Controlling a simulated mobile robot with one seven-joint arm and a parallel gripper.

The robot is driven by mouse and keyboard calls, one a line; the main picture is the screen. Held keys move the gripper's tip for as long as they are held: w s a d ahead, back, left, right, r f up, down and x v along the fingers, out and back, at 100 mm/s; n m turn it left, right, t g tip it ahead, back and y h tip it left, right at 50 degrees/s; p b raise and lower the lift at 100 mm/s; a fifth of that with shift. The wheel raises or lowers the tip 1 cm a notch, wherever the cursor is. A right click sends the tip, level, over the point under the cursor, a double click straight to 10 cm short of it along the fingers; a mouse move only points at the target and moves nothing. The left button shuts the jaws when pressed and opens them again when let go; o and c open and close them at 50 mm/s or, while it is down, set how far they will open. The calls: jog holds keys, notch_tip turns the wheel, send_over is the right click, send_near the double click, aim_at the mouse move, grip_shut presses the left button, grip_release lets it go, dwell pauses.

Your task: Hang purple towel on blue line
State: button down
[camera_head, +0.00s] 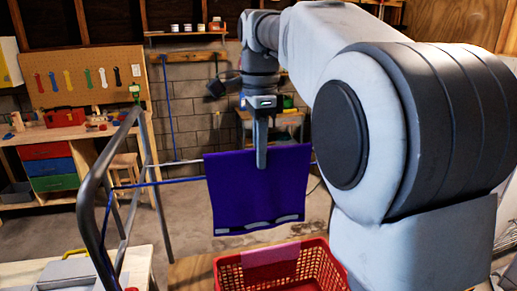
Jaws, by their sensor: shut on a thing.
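The purple towel (236,190) hangs spread flat, with pale stripes near its bottom edge. My gripper (261,162) points down and is shut on the towel near the middle of its top edge. The blue line (165,182) runs from the grey metal frame at left towards the towel's left edge. The towel hides where the line continues, and I cannot tell whether the towel touches it.
A red basket (232,271) with a pinkish cloth (271,262) over its rim stands below the towel. The grey metal frame (92,215) stands at left. A pale line (180,162) runs behind the blue one. A workbench (60,132) is at back left.

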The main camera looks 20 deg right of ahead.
jog(key=shift+f+b, duration=1.05)
jog(key=shift+f, duration=0.75)
jog(key=c, duration=0.8)
grip_release()
jog(key=shift+o, duration=0.2)
notch_tip(320, 180, up, 17)
jog(key=p, duration=0.6)
jog(key=s+f+n+t+b, duration=0.2)
jog(key=s+f+n, duration=0.7)
jog(key=f, duration=0.5)
jog(key=s+f+n+t+b, duration=0.3)
jog(key=s+f+n, duration=0.6)
jog(key=f, duration=0.6)
jog(key=s+b, duration=0.2)
jog(key=shift+s+t+b, duration=0.25)
jog(key=shift+t+b, duration=0.05)
